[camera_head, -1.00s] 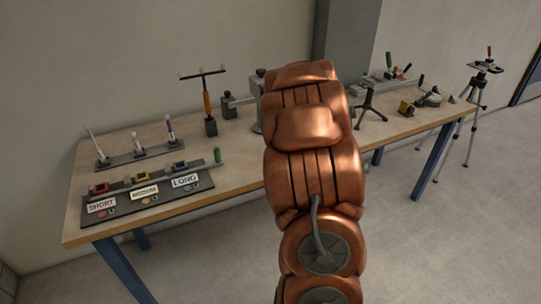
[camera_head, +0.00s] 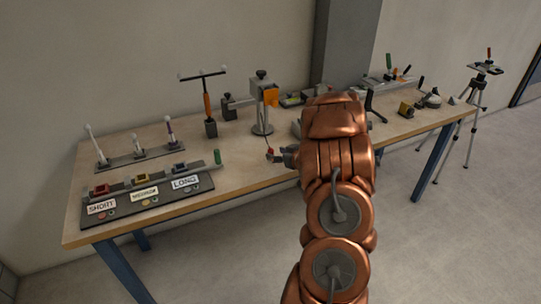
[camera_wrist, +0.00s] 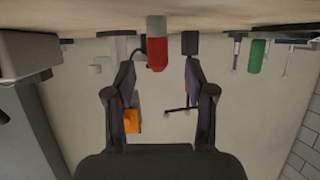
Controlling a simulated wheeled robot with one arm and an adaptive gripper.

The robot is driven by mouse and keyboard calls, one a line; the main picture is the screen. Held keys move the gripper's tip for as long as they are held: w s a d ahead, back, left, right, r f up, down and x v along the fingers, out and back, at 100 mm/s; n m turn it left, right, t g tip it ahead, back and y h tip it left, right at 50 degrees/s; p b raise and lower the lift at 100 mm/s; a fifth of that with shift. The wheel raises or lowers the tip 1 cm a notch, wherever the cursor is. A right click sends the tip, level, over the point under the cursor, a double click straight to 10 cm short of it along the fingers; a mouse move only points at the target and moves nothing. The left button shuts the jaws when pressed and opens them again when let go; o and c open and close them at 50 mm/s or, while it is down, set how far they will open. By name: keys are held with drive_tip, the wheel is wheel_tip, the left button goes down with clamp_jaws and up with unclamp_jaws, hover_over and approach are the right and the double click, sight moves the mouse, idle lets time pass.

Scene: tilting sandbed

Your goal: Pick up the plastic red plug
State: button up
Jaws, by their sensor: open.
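The red plug (camera_wrist: 156,52), with a pale end, shows in the wrist view just beyond and between the tips of my gripper (camera_wrist: 158,76). That view is upside down, with the table top along its upper edge. The gripper's two dark fingers stand apart, with nothing clamped between them. My arm hides most of the gripper there.
A stand with an orange part (camera_head: 271,97) rises just behind the plug. A black T-handled tool (camera_head: 207,105) stands left of it. A labelled board (camera_head: 145,199) with coloured blocks and a green-ended bar lies at the left front. A tripod (camera_head: 478,100) stands right of the table.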

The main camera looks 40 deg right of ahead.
drive_tip(key=shift+f+p+x, duration=0.2)
drive_tip(key=shift+p+x, duration=0.2)
drive_tip(key=shift+x, duration=0.85)
drive_tip(key=shift+f+p+x, duration=0.2)
drive_tip(key=shift+p+x, duration=0.2)
drive_tip(key=shift+x, duration=0.85)
drive_tip(key=shift+s+d, duration=0.1)
drive_tip(key=shift+s, duration=0.1)
clamp_jaws()
